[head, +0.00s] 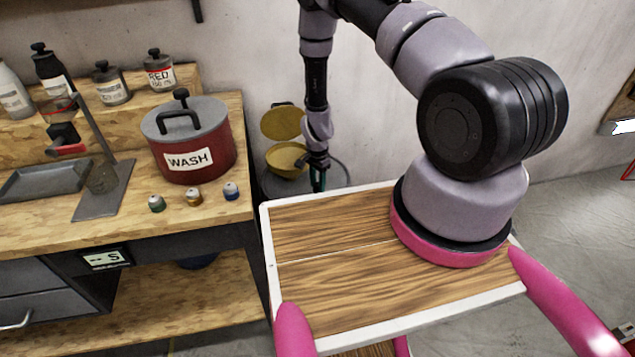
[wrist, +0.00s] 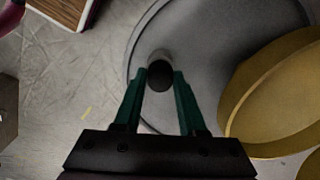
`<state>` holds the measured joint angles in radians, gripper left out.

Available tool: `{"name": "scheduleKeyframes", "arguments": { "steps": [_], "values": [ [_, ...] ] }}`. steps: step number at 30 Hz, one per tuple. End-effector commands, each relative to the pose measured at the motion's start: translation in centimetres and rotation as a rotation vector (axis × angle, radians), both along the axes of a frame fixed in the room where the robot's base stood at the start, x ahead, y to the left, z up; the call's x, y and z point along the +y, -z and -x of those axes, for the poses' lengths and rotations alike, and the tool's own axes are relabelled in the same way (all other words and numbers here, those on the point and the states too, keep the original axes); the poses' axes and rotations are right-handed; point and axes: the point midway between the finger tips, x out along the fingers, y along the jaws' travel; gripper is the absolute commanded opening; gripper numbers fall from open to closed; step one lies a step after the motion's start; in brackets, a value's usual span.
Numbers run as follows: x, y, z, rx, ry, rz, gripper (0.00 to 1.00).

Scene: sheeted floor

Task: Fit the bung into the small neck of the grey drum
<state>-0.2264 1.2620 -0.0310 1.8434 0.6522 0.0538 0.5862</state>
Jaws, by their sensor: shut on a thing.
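My gripper (wrist: 160,82) is shut on the bung (wrist: 160,78), a small dark round piece between its green fingertips in the wrist view. The grey drum (wrist: 205,40) lies below, its round top filling much of that view. A small greyish round shape shows at the bung's far edge; I cannot tell whether it is the small neck or whether the bung touches it. In the head view my gripper (head: 319,178) points down over the drum (head: 338,171), behind the wooden-topped surface. The bung and the small neck cannot be made out there.
A yellow funnel-like vessel (head: 287,159) with a raised round lid (head: 283,122) is on the drum, right of my gripper in the wrist view (wrist: 270,100). A workbench (head: 120,232) with a red WASH pot (head: 205,150) stands left. A white-edged wooden top (head: 350,280) is in front.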

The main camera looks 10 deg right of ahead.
Motion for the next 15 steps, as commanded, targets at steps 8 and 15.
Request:
{"name": "scheduleKeyframes", "arguments": {
  "steps": [8,15],
  "values": [
    [0.01,0.71,-0.04,0.000,0.000,0.000,0.00],
    [0.01,0.86,-0.03,0.000,0.000,0.000,0.44]
  ]
}}
